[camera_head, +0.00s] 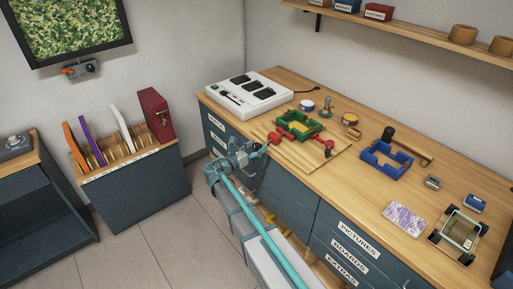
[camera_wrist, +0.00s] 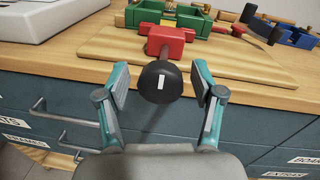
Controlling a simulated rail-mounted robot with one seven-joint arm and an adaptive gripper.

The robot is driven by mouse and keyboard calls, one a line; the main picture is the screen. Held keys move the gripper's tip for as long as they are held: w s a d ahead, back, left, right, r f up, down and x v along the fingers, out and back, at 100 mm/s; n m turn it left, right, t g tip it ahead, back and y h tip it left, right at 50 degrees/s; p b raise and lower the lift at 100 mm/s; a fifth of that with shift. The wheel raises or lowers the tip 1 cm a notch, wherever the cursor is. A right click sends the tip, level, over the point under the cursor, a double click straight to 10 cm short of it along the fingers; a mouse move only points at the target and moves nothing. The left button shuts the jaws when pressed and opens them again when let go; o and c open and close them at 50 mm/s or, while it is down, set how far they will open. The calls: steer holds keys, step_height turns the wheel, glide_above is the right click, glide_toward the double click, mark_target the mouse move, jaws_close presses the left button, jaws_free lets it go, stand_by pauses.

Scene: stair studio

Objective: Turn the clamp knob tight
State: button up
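The clamp knob (camera_wrist: 160,82) is a dark ball with a white mark, on a brownish-red shaft from a red clamp block (camera_wrist: 175,44). The block also shows in the head view (camera_head: 274,138), beside a green frame (camera_head: 298,130) on a wooden board (camera_head: 286,154). In the wrist view, my gripper (camera_wrist: 161,88) is open, one finger on each side of the knob, with visible gaps on both sides. I cannot tell how far the knob reaches between the fingers. In the head view my gripper (camera_head: 258,152) is at the bench front edge and largely hides the knob.
A white device (camera_head: 248,91) stands left on the bench (camera_head: 350,185). A blue frame (camera_head: 385,158), a purple patterned card (camera_head: 403,219) and a black-cornered frame (camera_head: 458,236) lie to the right. Drawers with handles (camera_wrist: 75,144) lie below the bench edge.

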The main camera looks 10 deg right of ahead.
steer(key=c, duration=1)
steer(key=shift+f+m+b, duration=0.1)
steer(key=shift+m+b, duration=0.2)
steer(key=shift+b, duration=0.2)
